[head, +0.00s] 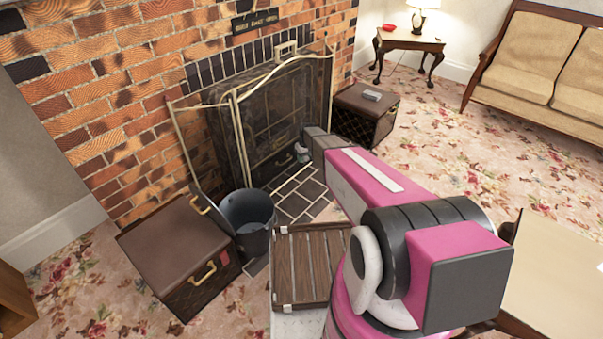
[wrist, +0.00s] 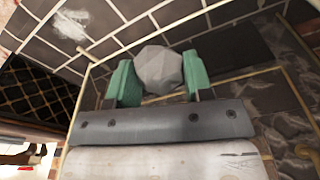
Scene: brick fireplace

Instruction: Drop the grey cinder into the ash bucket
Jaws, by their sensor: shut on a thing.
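The grey cinder (wrist: 160,69) is a faceted grey lump held between the two green fingers of my gripper (wrist: 158,78) in the wrist view. In the head view my gripper (head: 302,152) is in front of the fireplace screen, and the cinder is too small to make out clearly there. The ash bucket (head: 248,212) is a dark round open bucket on the floor, to the left of and nearer than my gripper. My gripper is apart from the bucket.
A brown box (head: 180,240) with gold handles stands left of the bucket. A slatted wooden piece (head: 302,265) is right of it. The folding fireplace screen (head: 270,120) stands behind the bucket. A second box (head: 365,105) is at the hearth's right. Tiled hearth (head: 300,190) shows between.

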